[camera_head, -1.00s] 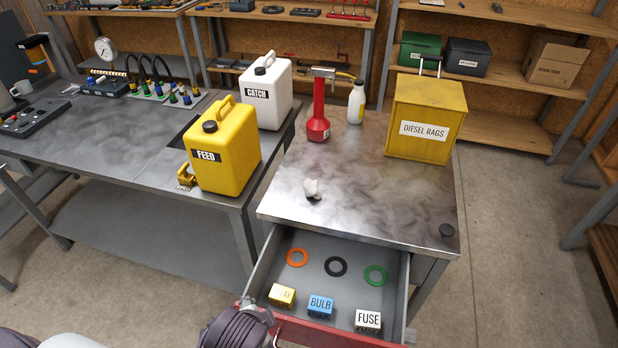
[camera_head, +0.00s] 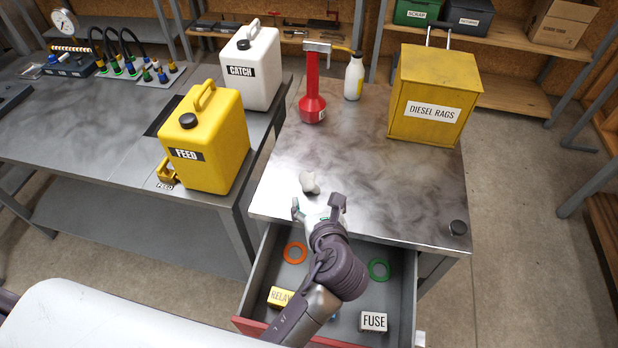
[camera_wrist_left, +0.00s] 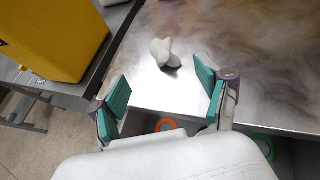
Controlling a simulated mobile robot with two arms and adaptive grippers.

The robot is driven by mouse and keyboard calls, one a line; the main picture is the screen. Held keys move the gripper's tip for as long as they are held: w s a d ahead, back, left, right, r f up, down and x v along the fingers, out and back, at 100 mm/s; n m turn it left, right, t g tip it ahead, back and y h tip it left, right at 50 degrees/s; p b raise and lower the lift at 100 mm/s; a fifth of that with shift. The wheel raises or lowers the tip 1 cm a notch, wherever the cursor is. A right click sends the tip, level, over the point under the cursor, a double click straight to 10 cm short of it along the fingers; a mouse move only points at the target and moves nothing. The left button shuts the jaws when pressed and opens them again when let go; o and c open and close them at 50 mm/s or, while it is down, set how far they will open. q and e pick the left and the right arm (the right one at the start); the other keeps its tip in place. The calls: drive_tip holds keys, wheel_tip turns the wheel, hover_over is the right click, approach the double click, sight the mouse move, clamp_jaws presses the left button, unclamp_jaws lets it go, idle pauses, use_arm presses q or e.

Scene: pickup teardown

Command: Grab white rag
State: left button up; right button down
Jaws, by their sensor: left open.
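The white rag (camera_head: 309,183) is a small crumpled lump on the metal bench top, near its front edge. It also shows in the left wrist view (camera_wrist_left: 165,53), ahead of the fingers and a little above their middle. My left gripper (camera_head: 319,207) is open and empty, at the bench's front edge just short of the rag and not touching it. In the left wrist view its two green-padded fingers (camera_wrist_left: 163,95) are spread wide. My right gripper is not in view.
An open drawer (camera_head: 400,290) below holds rings and small labelled boxes. A yellow FEED can (camera_head: 222,140) and white CATCH can (camera_head: 262,85) stand left. The bench's middle is clear.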

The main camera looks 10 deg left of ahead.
sight(310, 179)
use_arm(q)
drive_tip(key=x, duration=0.6)
drive_tip(key=shift+w+a, duration=0.1)
drive_tip(key=shift+w+a+f+p, duration=0.1)
drive_tip(key=shift+w+f+p, duration=0.2)
drive_tip(key=shift+w, duration=0.1)
drive_tip(key=x, duration=0.4)
drive_tip(key=shift+w+f+p, duration=0.15)
drive_tip(key=shift+w+p, duration=0.25)
drive_tip(key=shift+w, duration=0.05)
drive_tip(key=shift+s, duration=0.1)
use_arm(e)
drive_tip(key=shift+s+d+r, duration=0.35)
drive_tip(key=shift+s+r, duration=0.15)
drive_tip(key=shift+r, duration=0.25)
use_arm(q)
drive_tip(key=c, duration=1.1)
drive_tip(key=shift+c, duration=0.2)
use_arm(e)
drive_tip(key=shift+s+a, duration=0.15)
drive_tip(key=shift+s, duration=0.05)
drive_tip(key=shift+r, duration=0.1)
